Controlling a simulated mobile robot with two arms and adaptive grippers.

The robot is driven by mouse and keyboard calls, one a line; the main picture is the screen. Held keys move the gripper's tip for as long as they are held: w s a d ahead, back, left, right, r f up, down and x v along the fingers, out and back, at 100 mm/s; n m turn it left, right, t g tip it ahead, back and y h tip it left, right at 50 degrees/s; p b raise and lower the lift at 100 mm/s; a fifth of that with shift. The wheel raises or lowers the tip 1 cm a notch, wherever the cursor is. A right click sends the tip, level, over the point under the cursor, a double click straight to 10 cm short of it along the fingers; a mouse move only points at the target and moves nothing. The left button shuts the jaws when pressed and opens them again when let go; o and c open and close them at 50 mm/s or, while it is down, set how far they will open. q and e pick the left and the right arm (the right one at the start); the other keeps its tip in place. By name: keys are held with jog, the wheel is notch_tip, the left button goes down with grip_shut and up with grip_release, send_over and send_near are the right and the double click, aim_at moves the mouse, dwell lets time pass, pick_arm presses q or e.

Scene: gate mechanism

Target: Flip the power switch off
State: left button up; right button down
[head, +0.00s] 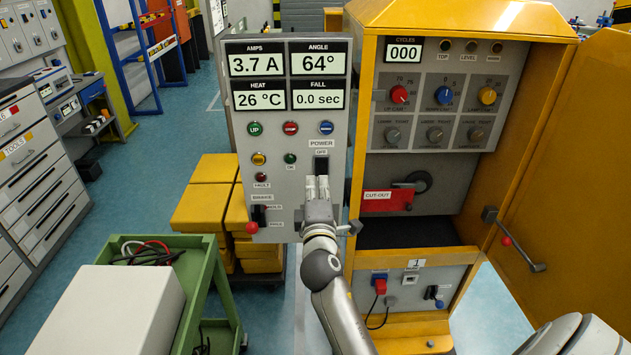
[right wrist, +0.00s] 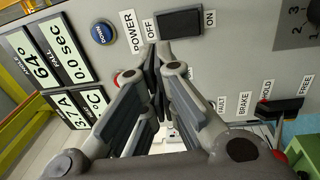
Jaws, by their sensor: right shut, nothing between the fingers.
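The power switch (head: 321,165) is a black rocker on the grey control panel (head: 218,85), under the POWER and OFF labels. In the head view my right gripper covers its lower part and the ON label. In the right wrist view the whole rocker (right wrist: 180,22) shows between OFF on the left and ON on the right. My right gripper (head: 317,182) is shut and empty, its tips in front of the panel at the lower part of the switch. In the right wrist view the fingertips (right wrist: 162,50) are close to the rocker's edge; I cannot tell whether they touch. My left gripper is out of view.
The panel has displays, buttons and a brake lever (head: 258,215). A yellow cabinet (head: 365,120) with an open door (head: 575,150) stands to the right. A green cart (head: 205,275) with a white box (head: 120,310) is at the lower left. Yellow blocks (head: 205,195) lie behind the panel.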

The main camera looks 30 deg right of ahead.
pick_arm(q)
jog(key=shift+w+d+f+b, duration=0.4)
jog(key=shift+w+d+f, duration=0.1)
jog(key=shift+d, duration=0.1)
pick_arm(e)
jog(key=s+a+r, duration=0.1)
jog(key=s+a, duration=0.2)
jog(key=s, duration=0.2)
jog(key=shift+s+a, duration=0.15)
jog(key=shift+a, duration=0.1)
jog(key=shift+r, duration=0.1)
